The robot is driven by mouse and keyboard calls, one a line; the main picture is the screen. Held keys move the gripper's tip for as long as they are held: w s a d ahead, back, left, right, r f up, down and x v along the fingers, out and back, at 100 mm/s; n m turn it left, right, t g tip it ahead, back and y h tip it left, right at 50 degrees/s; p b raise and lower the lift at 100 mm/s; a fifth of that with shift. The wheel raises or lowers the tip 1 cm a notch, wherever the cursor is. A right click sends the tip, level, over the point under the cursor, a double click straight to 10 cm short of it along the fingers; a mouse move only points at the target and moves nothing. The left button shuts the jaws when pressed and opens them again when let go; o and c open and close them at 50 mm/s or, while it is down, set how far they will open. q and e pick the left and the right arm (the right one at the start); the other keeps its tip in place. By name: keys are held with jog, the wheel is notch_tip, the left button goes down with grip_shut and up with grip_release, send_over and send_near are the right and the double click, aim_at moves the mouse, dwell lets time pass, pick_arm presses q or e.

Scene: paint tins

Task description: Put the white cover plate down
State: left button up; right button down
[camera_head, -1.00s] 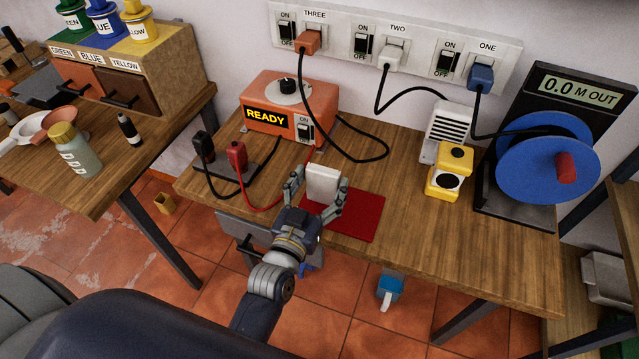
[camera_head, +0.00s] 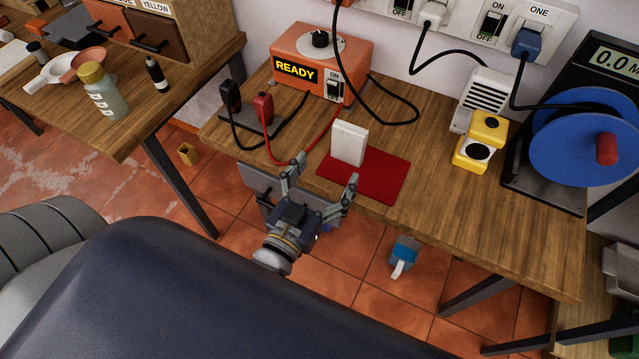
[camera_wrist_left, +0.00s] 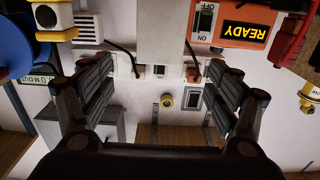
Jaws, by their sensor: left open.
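The white cover plate (camera_head: 349,143) stands upright on the table, at the back left edge of the red mat (camera_head: 377,181). My left gripper (camera_head: 322,174) is open and empty in front of the plate, over the table's front edge, with its fingers spread and apart from the plate. In the left wrist view, the open fingers (camera_wrist_left: 157,92) frame a pale shape at the top centre that seems to be the plate (camera_wrist_left: 162,25). My right gripper is not in view.
The orange READY box (camera_head: 320,62) stands behind the plate. Red and black plugs with cables (camera_head: 262,112) are to its left. A yellow device (camera_head: 481,140) and a blue reel (camera_head: 580,140) stand to the right. The table in front of the yellow device is clear.

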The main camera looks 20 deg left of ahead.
pick_arm(q)
jog(key=shift+s, duration=1.3)
jog(key=s+d+f+m+g+h, duration=0.1)
jog(key=s+f+g, duration=0.15)
jog(key=f, duration=0.85)
jog(key=s+d+f+g, duration=0.1)
jog(key=s+f+g, duration=0.15)
jog(key=f, duration=0.95)
jog(key=s+d+f+m+g+h, duration=0.1)
jog(key=s+f+g, duration=0.15)
jog(key=f, duration=0.85)
jog(key=s+a+f+g+y, duration=0.1)
jog(key=s+a+f+g, duration=0.3)
jog(key=s+f, duration=0.6)
jog(key=s+a+f+g+y, duration=0.1)
jog(key=s+a+f+g, duration=0.4)
jog(key=s+f, duration=0.5)
jog(key=s+a, duration=0.1)
jog(key=s, duration=0.2)
jog(key=shift+a+f+y, duration=0.15)
jog(key=shift+f+y, duration=0.15)
